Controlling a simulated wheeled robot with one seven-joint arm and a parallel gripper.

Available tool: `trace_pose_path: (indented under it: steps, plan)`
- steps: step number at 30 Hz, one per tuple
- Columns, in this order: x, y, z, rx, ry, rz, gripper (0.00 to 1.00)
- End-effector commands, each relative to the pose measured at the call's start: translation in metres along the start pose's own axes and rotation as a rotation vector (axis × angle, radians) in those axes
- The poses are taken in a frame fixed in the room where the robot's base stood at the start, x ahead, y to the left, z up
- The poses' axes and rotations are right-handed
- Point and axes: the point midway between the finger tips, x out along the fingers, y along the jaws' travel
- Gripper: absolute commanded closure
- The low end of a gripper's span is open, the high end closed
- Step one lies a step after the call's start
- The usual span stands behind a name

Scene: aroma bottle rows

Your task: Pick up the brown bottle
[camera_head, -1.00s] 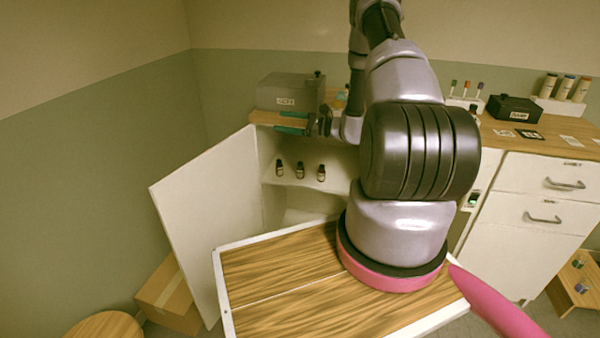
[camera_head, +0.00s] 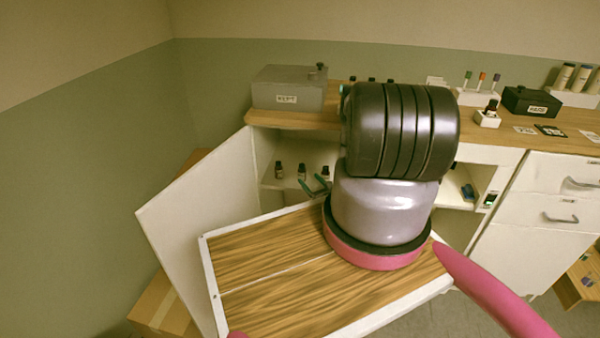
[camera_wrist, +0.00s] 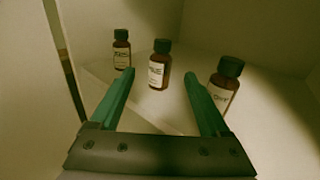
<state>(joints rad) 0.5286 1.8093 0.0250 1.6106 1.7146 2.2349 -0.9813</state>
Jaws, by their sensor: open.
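Three brown bottles with dark caps and pale labels stand upright on the cabinet's shelf. In the wrist view they are a left bottle (camera_wrist: 122,50), a middle bottle (camera_wrist: 159,66) and a right bottle (camera_wrist: 225,86). In the head view they show as the left bottle (camera_head: 278,170), the middle bottle (camera_head: 302,172) and the right bottle (camera_head: 325,173). My gripper (camera_wrist: 160,76) is open with green fingers, and the middle bottle shows between and beyond its tips. In the head view my gripper (camera_head: 315,188) is in front of the middle and right bottles, partly hidden by my arm.
The white cabinet (camera_head: 208,210) has an open door on the left and a wooden counter (camera_head: 480,128) above the shelf. A grey box (camera_head: 289,90) and a black box (camera_head: 531,102) stand on the counter. The shelf front (camera_head: 270,184) beside the left bottle is clear.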

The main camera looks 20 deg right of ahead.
Motion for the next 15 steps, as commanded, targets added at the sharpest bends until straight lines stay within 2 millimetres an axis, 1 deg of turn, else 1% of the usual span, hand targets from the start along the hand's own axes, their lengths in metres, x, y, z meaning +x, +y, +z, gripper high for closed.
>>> trace_pose_path:
  steps: [1, 3, 8, 15]
  plan:
    - [0.009, 0.001, 0.000, -0.003, -0.002, 0.004, 0.20]
    - [0.017, 0.000, 0.000, -0.002, -0.001, 0.003, 0.20]
    - [0.027, 0.001, 0.000, 0.000, 0.000, 0.003, 0.20]
    - [0.062, -0.001, -0.004, -0.003, -0.002, 0.004, 0.20]
